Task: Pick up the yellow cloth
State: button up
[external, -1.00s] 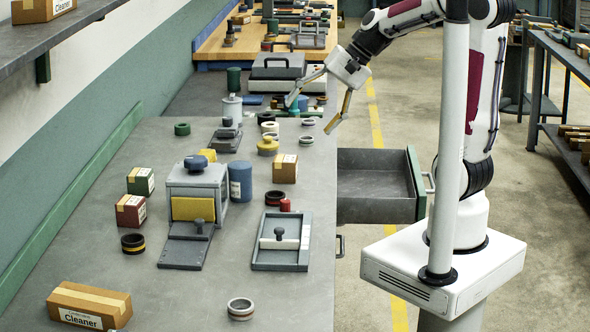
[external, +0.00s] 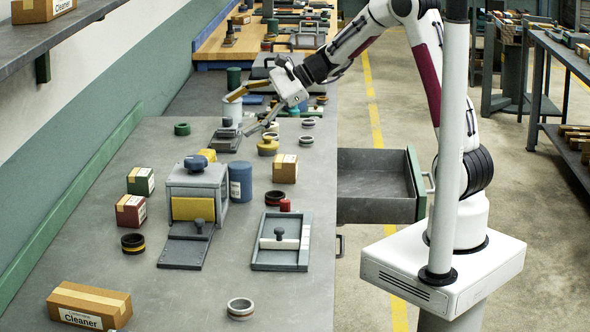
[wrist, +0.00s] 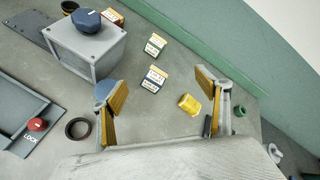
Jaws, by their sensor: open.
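My gripper (external: 239,115) is open and empty, above the far part of the bench, well behind the grey box. In the wrist view my gripper (wrist: 160,79) has its fingers spread wide. The grey box (wrist: 85,48) is at the upper left there, and its yellow front is hidden.
A blue can (external: 240,182) and a cardboard box (external: 284,168) stand right of the grey box. A grey tray (external: 262,264) lies at front right. An open drawer (external: 376,184) juts out.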

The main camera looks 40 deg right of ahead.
jog(key=w+d+f+m+t, duration=0.2)
jog(key=w+f+m, duration=0.35)
jog(key=w, duration=0.35)
jog(key=m+t+h, duration=0.2)
jog(key=m, duration=0.4)
send_near(204, 152)
jog(key=x, duration=0.3)
jog(key=shift+w+f, duration=0.2)
jog(key=shift+x, duration=1.35)
jog(key=shift+a, duration=0.15)
jog(key=shift+x, duration=2.45)
jog(key=c, duration=1.1)
